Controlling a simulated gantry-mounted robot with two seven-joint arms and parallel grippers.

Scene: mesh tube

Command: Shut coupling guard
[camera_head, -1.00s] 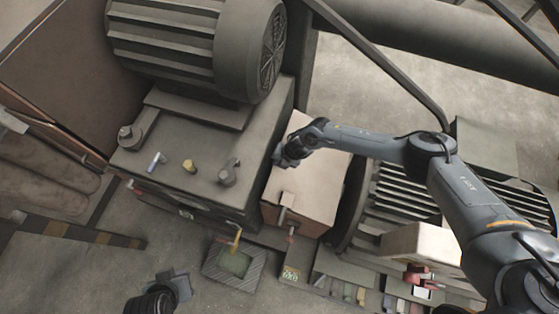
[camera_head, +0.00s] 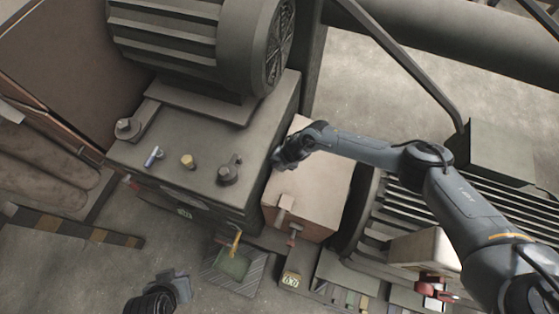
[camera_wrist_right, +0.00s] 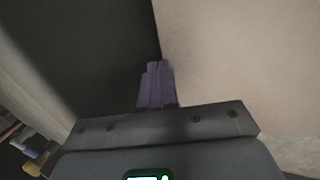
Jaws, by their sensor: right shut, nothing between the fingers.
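The coupling guard appears to be the beige box-like cover (camera_head: 322,195) between the dark machine block and the finned motor in the head view. It has a small handle or latch (camera_head: 285,205) on its near end. My right gripper (camera_head: 279,162) is shut and empty at the guard's left edge, beside the dark block. In the right wrist view its closed purple fingers (camera_wrist_right: 155,86) point along the line between a dark face and a beige surface (camera_wrist_right: 240,65). Contact cannot be told. My left gripper (camera_head: 180,287) is low at left over the floor, its jaw state unclear.
The dark block (camera_head: 200,195) carries bolts and a small yellow knob (camera_head: 187,161). A large finned motor (camera_head: 190,45) stands above it. A rail (camera_head: 400,60) runs diagonally behind my right arm.

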